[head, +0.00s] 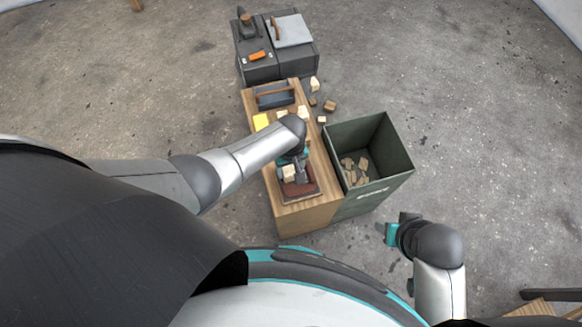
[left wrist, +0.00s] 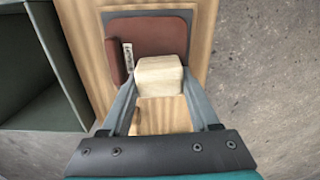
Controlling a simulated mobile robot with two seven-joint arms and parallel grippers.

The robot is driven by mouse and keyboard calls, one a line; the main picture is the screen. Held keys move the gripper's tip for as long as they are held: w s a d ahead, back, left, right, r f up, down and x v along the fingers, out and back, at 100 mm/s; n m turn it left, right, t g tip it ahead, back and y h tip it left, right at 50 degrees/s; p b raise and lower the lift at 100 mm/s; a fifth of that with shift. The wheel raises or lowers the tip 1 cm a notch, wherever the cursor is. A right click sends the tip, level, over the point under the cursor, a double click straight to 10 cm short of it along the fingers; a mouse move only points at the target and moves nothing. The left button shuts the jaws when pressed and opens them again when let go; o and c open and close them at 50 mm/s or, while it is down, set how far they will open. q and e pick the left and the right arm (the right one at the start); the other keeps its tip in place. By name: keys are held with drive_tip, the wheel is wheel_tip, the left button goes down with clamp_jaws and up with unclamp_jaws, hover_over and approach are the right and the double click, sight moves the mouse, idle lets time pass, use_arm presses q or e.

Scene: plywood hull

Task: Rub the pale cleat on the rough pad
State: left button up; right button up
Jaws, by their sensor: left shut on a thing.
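The pale cleat (left wrist: 160,76) is a small light wooden block held between the two fingers of my left gripper (left wrist: 158,88) in the left wrist view. In the head view the cleat (head: 289,172) shows at my left gripper (head: 294,176), over the rough pad. The rough pad (left wrist: 147,35) is a reddish-brown rectangle with a raised edge and a small label, on the wooden bench top. It also shows in the head view (head: 299,191). I cannot tell whether the cleat touches the pad. My right gripper (head: 391,232) is away from the bench, at the lower right; its fingers are unclear.
A dark green bin (head: 388,147) with wood pieces stands against the bench's right side. Grey cases (head: 260,66) stand beyond.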

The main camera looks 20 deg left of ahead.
sight(294, 169)
use_arm(q)
drive_tip(key=shift+s+d+r+p, duration=0.1)
drive_tip(key=shift+s+d+p, duration=0.35)
drive_tip(key=shift+s, duration=0.2)
drive_tip(key=shift+s+d+r+p, duration=0.1)
drive_tip(key=shift+s+d+p, duration=0.35)
drive_tip(key=shift+s, duration=0.15)
drive_tip(key=shift+w+a+f+b, duration=0.15)
drive_tip(key=shift+w+a+b, duration=0.35)
drive_tip(key=shift+w, duration=0.25)
drive_tip(key=shift+w+a+f+b, duration=0.1)
drive_tip(key=shift+w+a+b, duration=0.4)
drive_tip(key=shift+w, duration=0.25)
drive_tip(key=shift+s+d+r+p, duration=0.15)
drive_tip(key=shift+s+d+p, duration=0.2)
drive_tip(key=shift+s+p, duration=0.3)
drive_tip(key=shift+s+d+p, duration=0.55)
drive_tip(key=shift+s+d, duration=0.1)
drive_tip(key=shift+s, duration=0.2)
wheel_tip(294, 169, up, 7)
drive_tip(key=p, duration=0.7)
